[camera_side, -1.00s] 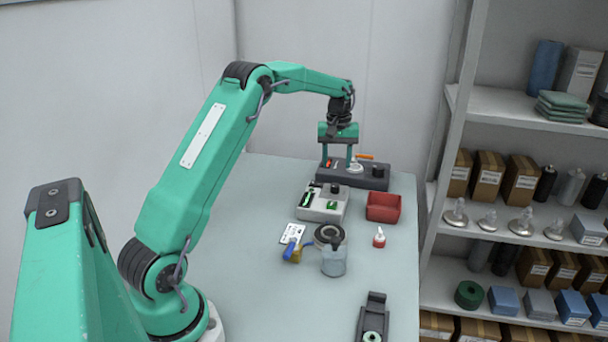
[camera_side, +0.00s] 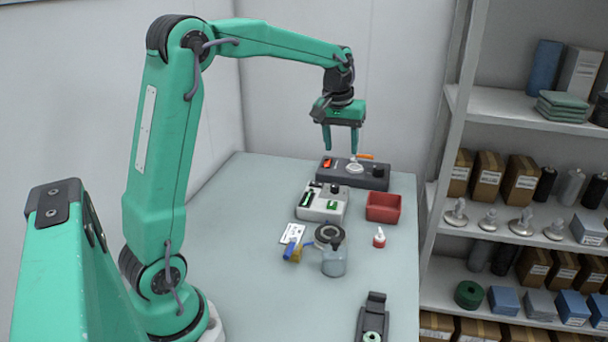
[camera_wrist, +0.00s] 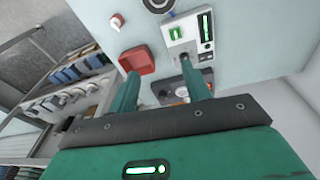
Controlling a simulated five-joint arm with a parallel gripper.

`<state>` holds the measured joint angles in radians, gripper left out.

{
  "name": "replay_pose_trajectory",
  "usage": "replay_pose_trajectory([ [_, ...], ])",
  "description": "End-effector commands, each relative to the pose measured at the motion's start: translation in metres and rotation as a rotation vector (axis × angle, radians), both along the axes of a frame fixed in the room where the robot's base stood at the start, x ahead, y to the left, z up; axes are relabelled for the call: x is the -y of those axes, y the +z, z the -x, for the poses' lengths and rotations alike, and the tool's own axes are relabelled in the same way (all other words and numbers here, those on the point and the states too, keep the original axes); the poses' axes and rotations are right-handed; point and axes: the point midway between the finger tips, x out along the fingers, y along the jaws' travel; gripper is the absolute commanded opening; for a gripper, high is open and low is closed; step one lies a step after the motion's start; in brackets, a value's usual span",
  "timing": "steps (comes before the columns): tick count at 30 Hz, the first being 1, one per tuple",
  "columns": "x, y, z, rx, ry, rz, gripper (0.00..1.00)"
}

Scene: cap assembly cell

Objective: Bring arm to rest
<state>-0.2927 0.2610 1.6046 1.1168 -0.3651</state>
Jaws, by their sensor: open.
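My gripper (camera_side: 341,150) is open and empty, raised in the air above the back of the table (camera_side: 232,240). Its two green fingers point down and stand apart with nothing between them. The dark grey device (camera_side: 374,176) with a white round piece (camera_side: 354,166) on top lies below it, clear of the fingertips. In the wrist view my gripper (camera_wrist: 170,80) shows both fingers spread, the right one overlapping part of the white device (camera_wrist: 188,35).
A stocked shelf (camera_side: 520,110) rises at the right. The air around my gripper is free.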

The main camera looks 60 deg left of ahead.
Motion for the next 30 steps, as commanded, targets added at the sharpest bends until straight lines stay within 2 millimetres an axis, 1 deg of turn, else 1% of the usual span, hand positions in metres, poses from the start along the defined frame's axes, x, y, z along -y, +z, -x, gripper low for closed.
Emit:
replay_pose_trajectory([
  [1,0.009,0.008,0.009,0.013,-0.025,-0.006,0.49],
  [6,0.034,0.025,0.036,0.053,-0.108,-0.026,0.49],
  [15,0.072,0.042,0.090,0.120,-0.250,-0.061,0.49],
  [23,0.099,0.044,0.138,0.181,-0.373,-0.092,0.49],
  [30,0.119,0.035,0.182,0.236,-0.485,-0.123,0.49],
])
